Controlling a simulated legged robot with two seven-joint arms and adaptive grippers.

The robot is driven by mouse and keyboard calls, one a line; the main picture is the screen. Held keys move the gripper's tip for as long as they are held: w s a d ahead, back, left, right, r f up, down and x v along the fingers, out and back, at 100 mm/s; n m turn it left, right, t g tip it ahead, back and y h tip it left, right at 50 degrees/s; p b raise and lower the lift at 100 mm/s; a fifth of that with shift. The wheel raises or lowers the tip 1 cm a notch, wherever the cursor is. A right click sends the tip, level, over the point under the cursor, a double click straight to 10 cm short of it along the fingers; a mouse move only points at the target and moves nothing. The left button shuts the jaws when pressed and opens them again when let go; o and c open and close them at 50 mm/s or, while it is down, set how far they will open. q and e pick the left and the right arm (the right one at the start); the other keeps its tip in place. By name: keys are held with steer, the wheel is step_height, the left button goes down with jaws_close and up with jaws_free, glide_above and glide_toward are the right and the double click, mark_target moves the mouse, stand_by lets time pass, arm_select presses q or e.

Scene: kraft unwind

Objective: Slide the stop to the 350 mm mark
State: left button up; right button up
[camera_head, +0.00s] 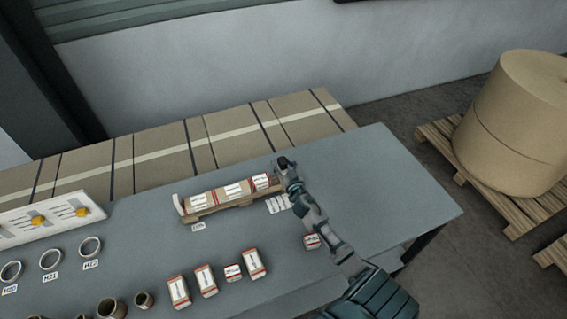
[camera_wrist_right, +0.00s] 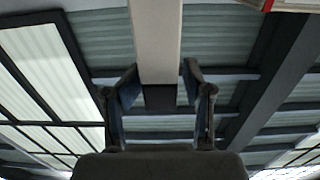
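A wooden tray (camera_head: 235,202) on the grey table holds a row of white-and-red boxes (camera_head: 231,191). My right gripper (camera_head: 283,162) is at the tray's right end, seen from behind and small. In the right wrist view my right gripper (camera_wrist_right: 160,72) shows its two fingers apart. A pale beige bar (camera_wrist_right: 157,40) runs down from the top edge to the space between the fingertips; I cannot tell whether they touch it. I cannot make out the stop for sure, nor the 350 mm mark. My left gripper is not in view.
Several small boxes (camera_head: 254,263) stand in front of the tray. Rings (camera_head: 50,259) and a white panel with yellow parts (camera_head: 30,222) are at the left. Large cartons (camera_head: 160,160) line the back. The table's right part (camera_head: 385,190) is clear. A big paper roll (camera_head: 515,125) stands beyond.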

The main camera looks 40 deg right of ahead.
steer(key=shift+a+r, duration=0.4)
steer(key=shift+a, duration=0.3)
jaws_close()
steer(key=shift+w+a, duration=0.35)
steer(key=shift+a, duration=0.45)
steer(key=shift+o, duration=0.4)
jaws_free()
steer(key=shift+w+a, duration=0.1)
steer(key=shift+a, duration=0.15)
steer(key=o, duration=0.3)
steer(key=shift+w+a+f, duration=0.1)
steer(key=shift+w+a, duration=0.05)
steer(key=shift+a, duration=0.05)
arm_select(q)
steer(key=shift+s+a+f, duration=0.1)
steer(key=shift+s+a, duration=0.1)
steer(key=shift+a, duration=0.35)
arm_select(e)
steer(key=shift+o, duration=0.2)
steer(key=v, duration=1.1)
steer(key=shift+s+f, duration=0.2)
steer(key=shift+f, duration=0.05)
